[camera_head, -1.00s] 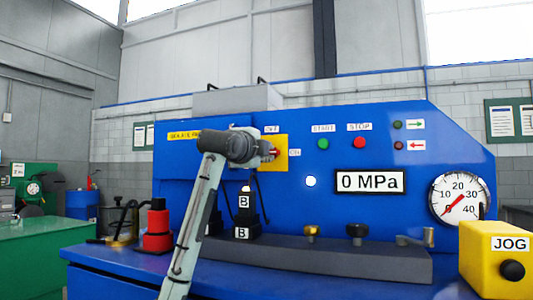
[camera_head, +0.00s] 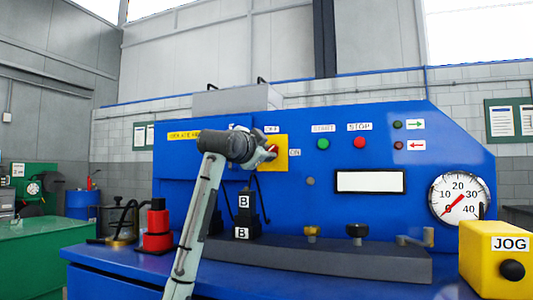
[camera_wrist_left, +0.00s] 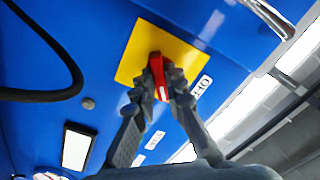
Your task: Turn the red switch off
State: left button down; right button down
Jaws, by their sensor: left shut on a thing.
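The red switch (camera_head: 273,149) sits on a yellow plate (camera_head: 281,160) on the front of the blue machine panel. An OFF label (camera_head: 272,129) is above the plate and an ON label (camera_head: 294,153) is to its right. My left gripper (camera_head: 268,152) is at the switch and hides part of it. In the left wrist view, its fingers (camera_wrist_left: 162,90) are shut on the red handle (camera_wrist_left: 168,75) over the yellow plate. The handle looks tilted in the head view. My right gripper is not in view.
The display (camera_head: 369,182) is blank and the small lamp (camera_head: 310,181) is grey. Green (camera_head: 323,144) and red (camera_head: 359,143) buttons are to the right. A pressure gauge (camera_head: 460,197) and yellow JOG box (camera_head: 497,262) are at far right. A red bottle jack (camera_head: 157,232) stands at left.

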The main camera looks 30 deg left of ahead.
pick_arm(q)
jog(key=shift+n, duration=5)
jog(key=c, duration=1.6)
grip_release()
jog(key=shift+o, duration=0.2)
